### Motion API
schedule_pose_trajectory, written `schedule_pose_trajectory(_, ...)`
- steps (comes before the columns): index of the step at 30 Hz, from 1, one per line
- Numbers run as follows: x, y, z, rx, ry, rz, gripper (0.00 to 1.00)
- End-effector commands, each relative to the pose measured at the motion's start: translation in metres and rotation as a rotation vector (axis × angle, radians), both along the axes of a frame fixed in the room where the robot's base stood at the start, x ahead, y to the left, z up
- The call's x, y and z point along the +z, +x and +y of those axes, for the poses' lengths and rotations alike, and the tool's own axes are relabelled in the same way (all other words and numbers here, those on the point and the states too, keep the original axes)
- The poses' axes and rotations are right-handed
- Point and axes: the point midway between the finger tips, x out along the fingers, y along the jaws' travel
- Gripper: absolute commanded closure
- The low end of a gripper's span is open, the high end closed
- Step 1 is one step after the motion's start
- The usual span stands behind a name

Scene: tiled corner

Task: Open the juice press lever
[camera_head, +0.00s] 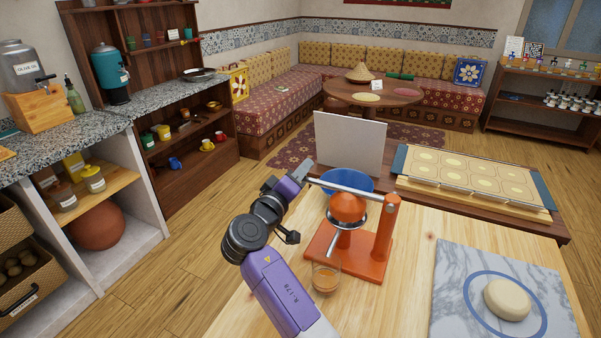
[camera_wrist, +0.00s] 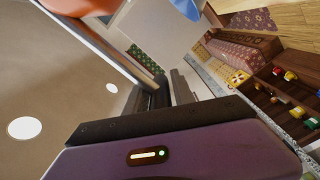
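The orange juice press (camera_head: 382,240) stands on the light wooden counter. Its grey lever (camera_head: 345,188) runs nearly level from the post at the right towards the left, above the round orange top (camera_head: 347,206). My gripper (camera_head: 304,171) is at the lever's free left end. In the wrist view the lever (camera_wrist: 95,42) runs down to the dark fingers of my gripper (camera_wrist: 170,92), which have only a small gap between them. I cannot tell whether they grip the bar or only lie beside it.
A blue bowl (camera_head: 350,178) and an upright pale panel (camera_head: 345,145) are behind the press. A tray of dough rounds (camera_head: 470,180) lies at the back right. A marble board (camera_head: 460,285) with dough (camera_head: 507,299) lies at the front right. Bare counter lies between press and board.

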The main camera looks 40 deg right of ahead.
Motion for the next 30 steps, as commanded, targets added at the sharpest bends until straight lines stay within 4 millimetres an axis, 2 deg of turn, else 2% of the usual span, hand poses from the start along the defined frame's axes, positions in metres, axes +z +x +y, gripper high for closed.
schedule_pose_trajectory(1, -0.0009, 0.0004, 0.0003, 0.001, 0.002, 0.001, 0.84)
schedule_pose_trajectory(3, -0.0012, 0.0004, 0.0005, 0.002, 0.002, 0.001, 0.98)
schedule_pose_trajectory(4, -0.0014, 0.0005, 0.0006, 0.002, 0.002, 0.001, 1.0)
schedule_pose_trajectory(30, -0.0054, 0.0008, 0.0018, 0.005, 0.006, 0.005, 1.0)
